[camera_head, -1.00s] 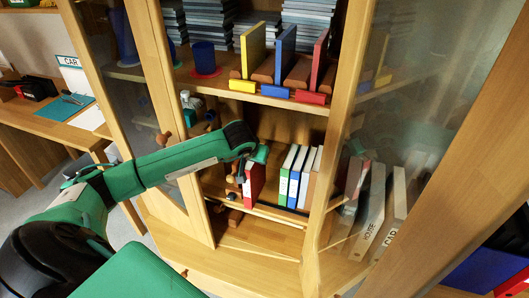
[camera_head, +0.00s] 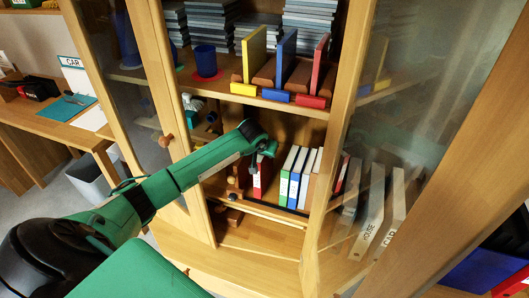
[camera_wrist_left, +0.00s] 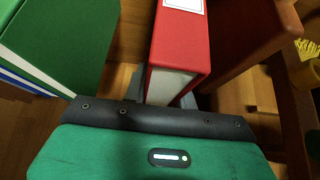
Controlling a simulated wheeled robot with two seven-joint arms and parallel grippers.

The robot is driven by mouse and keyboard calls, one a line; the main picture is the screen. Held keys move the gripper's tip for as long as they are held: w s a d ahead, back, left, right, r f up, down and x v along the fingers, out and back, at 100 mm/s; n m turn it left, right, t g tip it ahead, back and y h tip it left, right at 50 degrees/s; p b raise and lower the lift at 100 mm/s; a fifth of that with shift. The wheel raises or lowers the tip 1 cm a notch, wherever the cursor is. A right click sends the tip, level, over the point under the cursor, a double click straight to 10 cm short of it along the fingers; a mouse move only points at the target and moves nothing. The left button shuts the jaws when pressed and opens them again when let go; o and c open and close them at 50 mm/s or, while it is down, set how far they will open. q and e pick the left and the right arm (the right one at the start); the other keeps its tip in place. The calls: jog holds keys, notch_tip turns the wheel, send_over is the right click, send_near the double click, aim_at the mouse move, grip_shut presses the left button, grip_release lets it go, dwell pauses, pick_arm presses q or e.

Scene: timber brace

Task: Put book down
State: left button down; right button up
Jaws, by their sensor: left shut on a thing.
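My left gripper (camera_wrist_left: 160,94) is shut on the red book (camera_wrist_left: 181,45), a binder-like volume with a white label on its spine. In the head view the red book (camera_head: 264,176) is upright in the lower cabinet compartment, partly hidden by my wrist. It stands left of the green book (camera_head: 285,172), with a small gap between them. The green book (camera_wrist_left: 65,35) also shows at the left of the wrist view. I cannot tell whether the red book's bottom touches the shelf (camera_head: 268,212). My right gripper is not in view.
A blue book (camera_head: 297,175) and white-spined books stand right of the green one. The open glass door (camera_head: 400,120) is at the right. Above, yellow, blue and red panels (camera_head: 254,52) stand in wooden holders beside a blue cup (camera_head: 205,60).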

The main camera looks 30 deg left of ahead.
pick_arm(q)
jog(key=c, duration=1.1)
grip_release()
